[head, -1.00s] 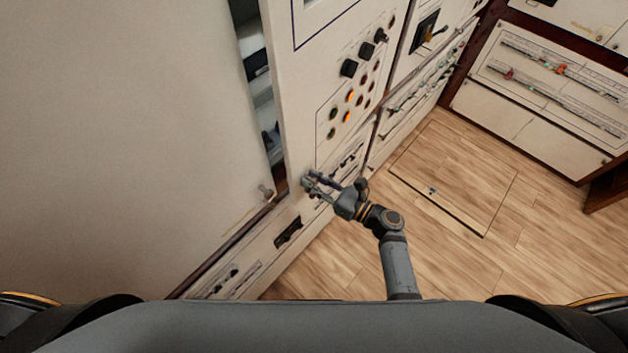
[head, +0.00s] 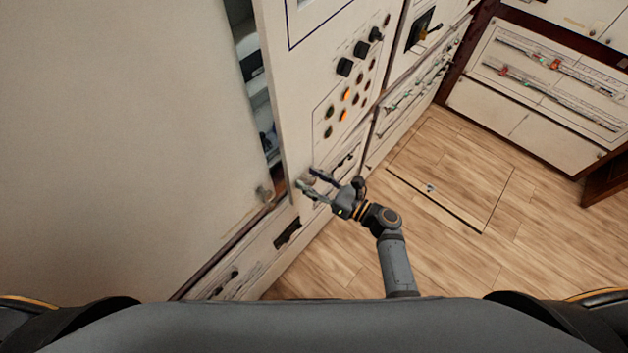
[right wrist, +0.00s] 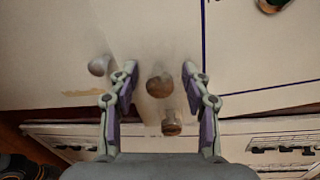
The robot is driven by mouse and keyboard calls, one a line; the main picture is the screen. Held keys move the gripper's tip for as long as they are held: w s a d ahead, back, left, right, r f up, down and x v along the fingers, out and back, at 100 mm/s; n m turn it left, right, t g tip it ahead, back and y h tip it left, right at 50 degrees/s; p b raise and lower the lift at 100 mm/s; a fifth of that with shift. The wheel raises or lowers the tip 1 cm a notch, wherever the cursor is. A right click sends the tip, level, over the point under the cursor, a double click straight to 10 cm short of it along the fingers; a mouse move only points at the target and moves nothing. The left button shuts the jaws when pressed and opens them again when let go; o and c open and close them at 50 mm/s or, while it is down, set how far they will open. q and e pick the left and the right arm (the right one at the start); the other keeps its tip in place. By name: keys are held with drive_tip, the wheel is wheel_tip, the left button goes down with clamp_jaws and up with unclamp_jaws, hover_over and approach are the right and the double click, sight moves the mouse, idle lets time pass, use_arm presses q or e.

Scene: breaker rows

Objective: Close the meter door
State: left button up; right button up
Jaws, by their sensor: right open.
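A cream door panel (head: 305,100) with lamps and black knobs stands to the right of a large plain cream panel (head: 120,130). A dark gap (head: 258,85) shows between them, with shelf-like parts inside. I cannot tell from any label which one is the meter door. My right gripper (head: 307,179) is open at the lower left corner of the lamp panel. In the right wrist view the right gripper (right wrist: 160,82) has a round knob (right wrist: 160,86) between its spread fingers, with space on both sides. My left gripper is out of view.
Lower drawers (head: 290,235) with dark handles sit below. More cabinets (head: 545,85) stand at the right. The wooden floor (head: 460,170) is clear apart from a floor hatch outline.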

drive_tip(key=v, duration=1.2)
